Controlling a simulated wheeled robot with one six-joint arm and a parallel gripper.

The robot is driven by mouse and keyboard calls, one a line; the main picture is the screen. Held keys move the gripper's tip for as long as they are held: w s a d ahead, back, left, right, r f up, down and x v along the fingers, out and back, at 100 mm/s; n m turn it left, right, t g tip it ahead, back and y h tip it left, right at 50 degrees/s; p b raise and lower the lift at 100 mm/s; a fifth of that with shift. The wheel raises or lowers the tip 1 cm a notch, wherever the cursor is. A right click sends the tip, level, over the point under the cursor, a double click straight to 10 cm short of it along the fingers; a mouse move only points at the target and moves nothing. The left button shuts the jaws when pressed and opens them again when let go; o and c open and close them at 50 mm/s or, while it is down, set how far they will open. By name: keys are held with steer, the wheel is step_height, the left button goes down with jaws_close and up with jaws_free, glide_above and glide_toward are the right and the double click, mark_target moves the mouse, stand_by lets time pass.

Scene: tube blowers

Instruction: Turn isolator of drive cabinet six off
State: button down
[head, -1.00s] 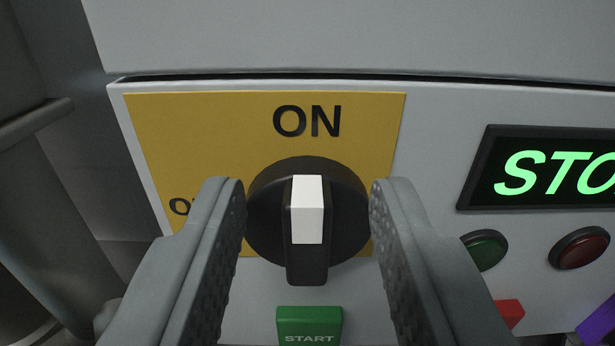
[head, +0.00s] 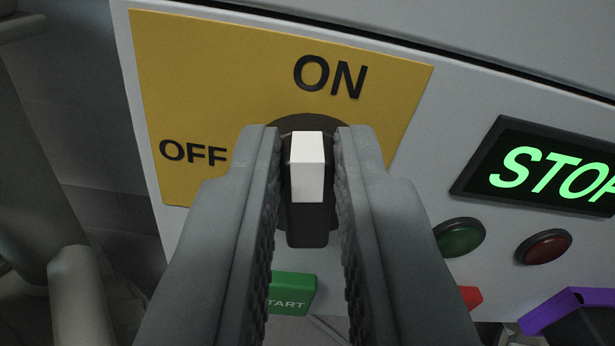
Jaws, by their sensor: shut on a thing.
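The isolator is a round black knob with a black bar handle (head: 312,222) and a white pointer block (head: 307,166). It sits on a yellow plate (head: 215,85) marked ON at the top and OFF at the left. My gripper (head: 310,150) is closed around the handle, one finger on each side. The pointer aims a little left of the ON mark, between ON and OFF and much closer to ON. The fingers hide much of the knob's sides. No cabinet number shows.
Right of the knob are a lit green STOP display (head: 545,170), a green button (head: 460,237) and a red button (head: 543,247). A green START block (head: 291,292) is just below. A purple-edged object (head: 570,310) is at lower right. Grey pipes (head: 40,190) stand at left.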

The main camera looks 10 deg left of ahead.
steer(key=shift+s+a+f+n, duration=0.1)
steer(key=shift+a+n, duration=0.15)
steer(key=shift+n, duration=0.95)
steer(key=c, duration=1.4)
jaws_free()
step_height(320, 180, up, 10)
